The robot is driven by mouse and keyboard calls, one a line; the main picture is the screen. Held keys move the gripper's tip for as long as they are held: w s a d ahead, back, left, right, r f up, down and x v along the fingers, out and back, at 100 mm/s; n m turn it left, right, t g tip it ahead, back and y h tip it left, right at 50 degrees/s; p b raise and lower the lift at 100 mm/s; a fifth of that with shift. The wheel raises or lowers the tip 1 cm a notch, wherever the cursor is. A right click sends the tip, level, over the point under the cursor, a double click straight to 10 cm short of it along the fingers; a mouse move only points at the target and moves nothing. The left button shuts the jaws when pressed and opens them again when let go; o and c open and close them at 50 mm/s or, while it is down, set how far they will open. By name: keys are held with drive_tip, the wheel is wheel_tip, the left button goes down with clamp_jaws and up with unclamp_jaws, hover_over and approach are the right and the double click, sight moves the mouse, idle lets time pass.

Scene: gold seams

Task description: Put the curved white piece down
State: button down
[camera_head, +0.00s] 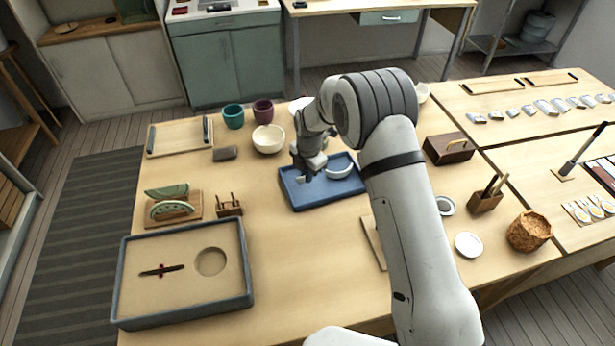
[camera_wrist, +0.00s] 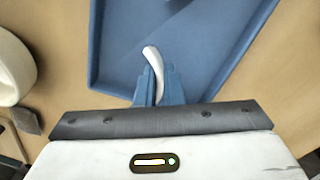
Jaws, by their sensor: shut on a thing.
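The curved white piece (camera_wrist: 152,58) is between my gripper's fingers (camera_wrist: 156,86) in the wrist view, its upper end sticking out past the tips. In the head view my gripper (camera_head: 305,176) is over the left part of the blue tray (camera_head: 312,203), with a small pale bit of the held piece (camera_head: 300,180) at the tips. The blue tray also fills the upper wrist view (camera_wrist: 215,45). Another white curved piece (camera_head: 340,171) lies in the tray, right of my gripper. I cannot tell whether the held piece touches the tray.
A cream bowl (camera_head: 268,139) and a grey block (camera_head: 225,153) stand left of and behind the tray. A small wooden rack (camera_head: 229,206) is to the left. A wooden box (camera_head: 449,148) stands to the right. Bare table shows in front of the tray.

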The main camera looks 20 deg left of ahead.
drive_tip(key=shift+f, duration=1)
drive_tip(key=shift+f, duration=0.1)
drive_tip(key=shift+f, duration=0.15)
drive_tip(key=c, duration=1.6)
unclamp_jaws()
drive_tip(key=shift+o, duration=0.2)
wheel_tip(320, 180, up, 12)
drive_tip(key=b, duration=0.2)
drive_tip(key=shift+s+d+r+b, duration=0.2)
drive_tip(key=shift+d+r+b, duration=0.05)
drive_tip(key=shift+d+b, duration=0.1)
